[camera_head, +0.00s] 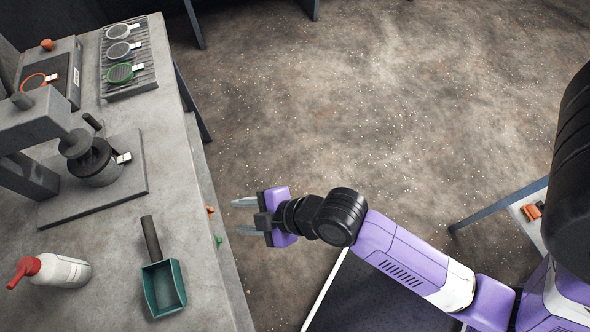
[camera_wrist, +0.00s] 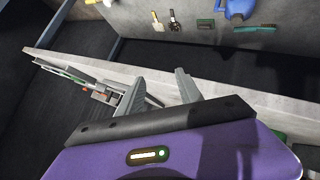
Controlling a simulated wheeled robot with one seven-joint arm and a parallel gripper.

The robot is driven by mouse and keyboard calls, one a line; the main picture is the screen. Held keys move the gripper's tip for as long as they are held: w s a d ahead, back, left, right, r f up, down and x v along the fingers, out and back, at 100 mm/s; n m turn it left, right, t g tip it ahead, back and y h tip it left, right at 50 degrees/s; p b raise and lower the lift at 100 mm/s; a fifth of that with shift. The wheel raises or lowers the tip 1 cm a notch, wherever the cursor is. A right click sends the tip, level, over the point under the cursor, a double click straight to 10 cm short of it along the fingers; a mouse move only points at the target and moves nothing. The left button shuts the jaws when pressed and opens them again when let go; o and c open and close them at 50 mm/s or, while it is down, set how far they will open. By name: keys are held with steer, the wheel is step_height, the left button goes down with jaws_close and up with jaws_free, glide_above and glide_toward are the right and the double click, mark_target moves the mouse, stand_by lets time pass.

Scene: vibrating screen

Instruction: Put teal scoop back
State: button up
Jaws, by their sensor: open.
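The teal scoop (camera_head: 164,287) lies on the near part of the grey bench in the head view. Its open pan faces up and its dark handle (camera_head: 151,238) points to the back. My gripper (camera_head: 240,216) is to the right of the scoop, past the bench's right edge and over the floor. Its two fingers are apart, point left, and hold nothing. They also show spread and empty in the wrist view (camera_wrist: 158,88). I cannot tell for sure whether the scoop shows in the wrist view.
A ribbed rack (camera_head: 147,82) holds round sieves farther back. The wrist view shows a blue object (camera_wrist: 238,9) and several small tools on a grey surface.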

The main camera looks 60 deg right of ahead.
steer(key=s+d+r+m+t+h, duration=0.1)
steer(key=s+d+r+m+t, duration=0.1)
steer(key=s+r+m, duration=0.3)
steer(key=s+d+r+m+t+h, duration=0.2)
steer(key=s+r+m, duration=0.4)
steer(key=s, duration=0.6)
step_height(320, 180, up, 2)
steer(key=shift+s+d+r+t, duration=0.2)
steer(key=shift+d+t, duration=0.2)
steer(key=shift+d, duration=0.45)
